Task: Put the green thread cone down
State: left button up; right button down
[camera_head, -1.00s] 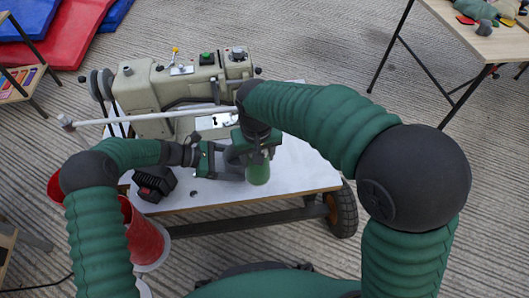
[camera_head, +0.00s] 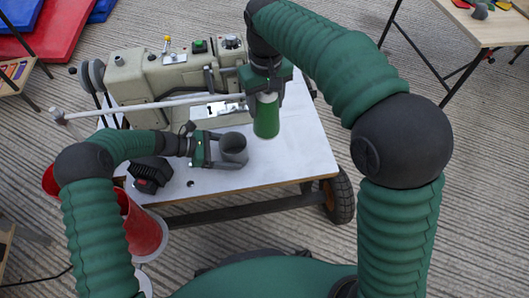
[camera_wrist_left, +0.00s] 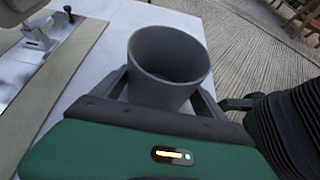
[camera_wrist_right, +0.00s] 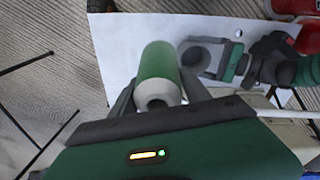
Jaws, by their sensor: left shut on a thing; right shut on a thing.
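The green thread cone (camera_head: 266,118) is held upright by my right gripper (camera_head: 266,92), which is shut on its pale upper end. In the right wrist view the cone (camera_wrist_right: 157,68) sits between the fingers, over the white table top. My left gripper (camera_head: 213,150) is shut on a grey cup (camera_head: 234,149) on the table, left of and nearer than the cone. In the left wrist view the cup (camera_wrist_left: 168,58) is open at the top and looks empty. Whether the cone's lower end touches the table cannot be told.
A beige sewing machine (camera_head: 165,80) stands at the table's back. The white table top (camera_head: 300,150) is clear at the front right.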

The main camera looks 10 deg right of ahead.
notch_tip(320, 180, down, 17)
jog(key=shift+w+f, duration=0.15)
jog(key=shift+f, duration=0.1)
jog(key=c, duration=0.5)
grip_release()
